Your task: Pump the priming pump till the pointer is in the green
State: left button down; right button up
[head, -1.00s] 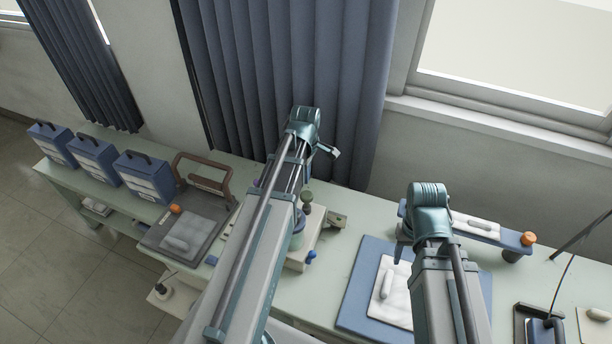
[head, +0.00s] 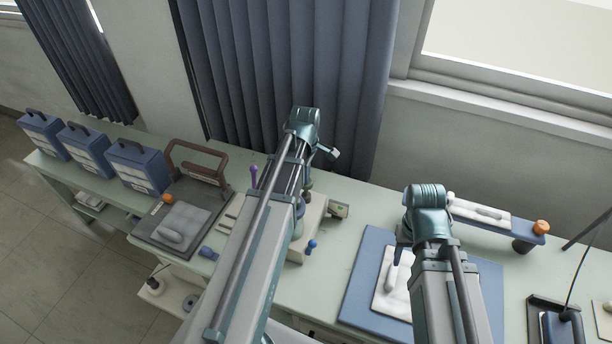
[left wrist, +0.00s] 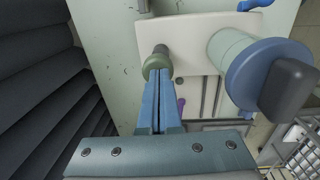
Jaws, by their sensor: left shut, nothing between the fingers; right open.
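The pump unit has a cream base (head: 312,228) on the bench, partly hidden behind my left arm in the head view. In the left wrist view its base (left wrist: 185,35) carries a green knob (left wrist: 156,62) on a short post and a pale green cylinder with a blue cap (left wrist: 262,78). My left gripper (left wrist: 155,80) is shut and empty, its blue fingertips at the green knob; I cannot tell if they touch. No gauge pointer or green zone is readable. My right gripper (head: 396,262) is open above the white pad, mostly hidden by its arm.
A purple-topped lever (head: 253,175) and a blue knob (head: 312,245) show beside my left arm. A blue mat (head: 360,290) and a blue stand with orange knob (head: 530,240) are right.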

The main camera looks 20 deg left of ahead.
aim_at(306, 187)
pick_arm(q)
jog(key=shift+f+b, duration=2.4)
jog(key=shift+s+d+r, duration=0.1)
jog(key=shift+s+r, duration=0.05)
jog(key=shift+s, duration=0.1)
jog(key=shift+r, duration=0.1)
jog(key=shift+r+p, duration=0.45)
jog(key=shift+p, duration=0.3)
notch_tip(306, 187, up, 13)
jog(key=p, duration=1.3)
jog(key=shift+s, duration=0.2)
